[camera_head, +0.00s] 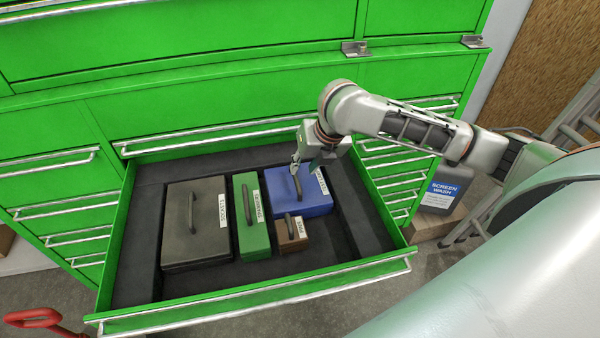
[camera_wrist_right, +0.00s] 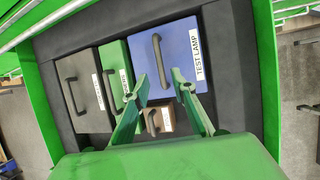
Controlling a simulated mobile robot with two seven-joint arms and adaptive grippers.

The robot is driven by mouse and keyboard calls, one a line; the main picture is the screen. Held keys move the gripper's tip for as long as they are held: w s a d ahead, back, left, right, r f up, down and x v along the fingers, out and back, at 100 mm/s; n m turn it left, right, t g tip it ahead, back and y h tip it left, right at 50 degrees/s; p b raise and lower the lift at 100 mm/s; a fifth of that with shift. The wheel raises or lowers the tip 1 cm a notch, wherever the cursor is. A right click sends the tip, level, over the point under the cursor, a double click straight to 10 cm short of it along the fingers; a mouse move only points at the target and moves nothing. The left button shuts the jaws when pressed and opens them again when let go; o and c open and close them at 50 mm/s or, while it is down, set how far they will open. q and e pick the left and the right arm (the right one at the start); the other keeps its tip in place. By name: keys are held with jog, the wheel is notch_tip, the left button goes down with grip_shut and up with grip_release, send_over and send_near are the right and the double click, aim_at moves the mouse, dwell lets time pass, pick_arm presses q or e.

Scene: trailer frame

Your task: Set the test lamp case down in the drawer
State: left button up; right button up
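The test lamp case is a blue box (camera_head: 310,208) with a dark handle, lying in the back right of the open drawer's black insert (camera_head: 375,230). In the right wrist view its label reads TEST LAMP (camera_wrist_right: 184,50). My right gripper (camera_head: 306,166) is over the case's back part, near the handle. In the right wrist view its two green-tinted fingers (camera_wrist_right: 159,78) are spread apart with nothing between the tips, and the handle shows just beyond them. The case looks level in its place. My left gripper is in neither view.
A dark grey sockets case (camera_head: 190,245) and a narrow green case (camera_head: 250,238) lie to the left of the blue one. A small brown case (camera_head: 284,243) lies in front of it. The drawer's front rim (camera_head: 260,292) is pulled out. A screen wash container (camera_head: 440,190) stands at right.

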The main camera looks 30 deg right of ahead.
jog(key=shift+v, duration=2.7)
